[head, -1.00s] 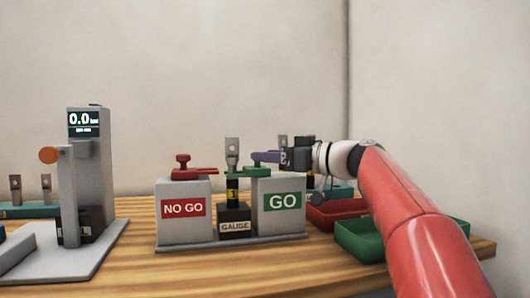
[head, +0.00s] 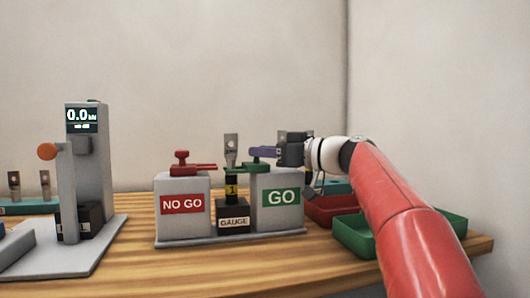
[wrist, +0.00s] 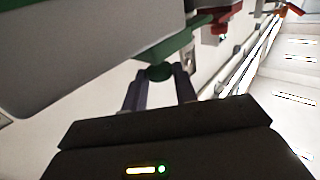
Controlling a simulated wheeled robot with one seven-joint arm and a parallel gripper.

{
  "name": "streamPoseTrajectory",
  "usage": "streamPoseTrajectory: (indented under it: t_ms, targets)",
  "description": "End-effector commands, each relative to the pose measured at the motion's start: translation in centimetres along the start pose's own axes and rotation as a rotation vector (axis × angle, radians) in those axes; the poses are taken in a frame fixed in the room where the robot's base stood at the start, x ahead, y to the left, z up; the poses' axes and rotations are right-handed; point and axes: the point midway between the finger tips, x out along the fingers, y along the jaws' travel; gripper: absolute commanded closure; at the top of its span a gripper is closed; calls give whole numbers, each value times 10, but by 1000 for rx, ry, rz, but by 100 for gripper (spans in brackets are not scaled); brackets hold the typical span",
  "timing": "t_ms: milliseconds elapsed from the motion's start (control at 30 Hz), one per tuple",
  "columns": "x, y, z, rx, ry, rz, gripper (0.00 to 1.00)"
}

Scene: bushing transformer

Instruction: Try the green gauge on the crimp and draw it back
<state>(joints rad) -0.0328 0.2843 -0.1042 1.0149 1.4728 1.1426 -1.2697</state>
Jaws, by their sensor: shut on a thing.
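The green gauge (head: 255,167) lies low over the top of the grey GO block (head: 281,216), its flat end pointing left toward the crimp. The crimp is on the upright lug (head: 231,150), above the yellow band marked 1 (head: 231,187), in the black GAUGE holder (head: 233,216). Whether the gauge touches the crimp cannot be told. My gripper (head: 262,151) reaches in from the right with purple fingers. In the wrist view its fingers (wrist: 160,92) are shut on the round green knob (wrist: 159,72) of the gauge.
A red gauge (head: 184,163) rests on the NO GO block (head: 182,212) to the left. A press with a 0.0 display (head: 82,119) stands further left. A red tray (head: 327,209) and a green tray (head: 357,239) lie at right under my arm. The table front is clear.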

Motion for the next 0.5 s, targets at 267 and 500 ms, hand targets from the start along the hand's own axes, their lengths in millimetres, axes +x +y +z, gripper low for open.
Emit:
streamPoseTrajectory:
  t_ms: [267, 500]
  targets:
    - [-31, 31, 0, 0, 1, 5, 100]
    - [-37, 37, -1, -1, 1, 3, 100]
